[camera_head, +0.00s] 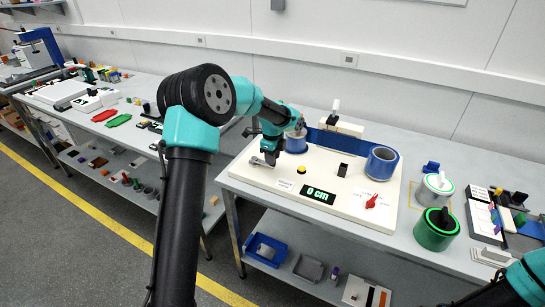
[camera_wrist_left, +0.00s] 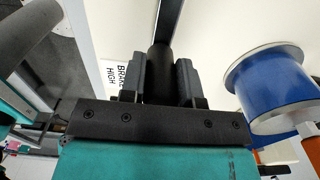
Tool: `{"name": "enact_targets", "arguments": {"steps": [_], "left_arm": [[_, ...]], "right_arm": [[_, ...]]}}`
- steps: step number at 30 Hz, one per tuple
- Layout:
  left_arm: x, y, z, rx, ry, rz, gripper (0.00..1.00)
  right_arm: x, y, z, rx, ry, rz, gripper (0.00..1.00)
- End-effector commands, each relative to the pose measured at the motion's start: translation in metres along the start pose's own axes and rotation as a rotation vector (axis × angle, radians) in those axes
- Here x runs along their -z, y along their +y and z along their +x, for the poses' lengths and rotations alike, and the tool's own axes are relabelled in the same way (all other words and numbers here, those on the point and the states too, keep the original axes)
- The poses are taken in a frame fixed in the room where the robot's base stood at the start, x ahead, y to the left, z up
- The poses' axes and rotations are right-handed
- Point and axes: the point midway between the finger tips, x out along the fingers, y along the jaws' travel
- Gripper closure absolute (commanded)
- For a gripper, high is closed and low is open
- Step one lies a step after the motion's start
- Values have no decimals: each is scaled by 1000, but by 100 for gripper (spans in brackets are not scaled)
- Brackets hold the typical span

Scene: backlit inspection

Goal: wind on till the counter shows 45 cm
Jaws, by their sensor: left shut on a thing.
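A cream-coloured winding board (camera_head: 345,215) lies on the bench, and its counter (camera_head: 317,194) reads 0 cm in green. A blue spool (camera_head: 381,166) stands at its right, and a second blue spool (camera_head: 297,142) at its left is partly behind my left gripper (camera_head: 268,152). A blue band runs between the spools. My left gripper is over the board's left end. In the left wrist view its two fingers are shut on a dark upright handle (camera_wrist_left: 160,62), with a blue spool (camera_wrist_left: 270,84) to the right. My right gripper is out of view.
The board has a red knob (camera_head: 372,201), a yellow button (camera_head: 301,170) and a black block (camera_head: 342,170). A "BRAKE HIGH" label (camera_wrist_left: 122,78) shows in the left wrist view.

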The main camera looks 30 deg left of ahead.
Motion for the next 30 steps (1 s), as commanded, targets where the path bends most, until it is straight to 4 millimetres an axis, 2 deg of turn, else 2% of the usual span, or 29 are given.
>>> {"name": "enact_targets", "arguments": {"steps": [13,30], "left_arm": [[-7,29,-1,1,-1,0,87],[-13,39,-1,1,-1,-1,87]], "right_arm": [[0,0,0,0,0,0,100],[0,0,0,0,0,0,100]]}}
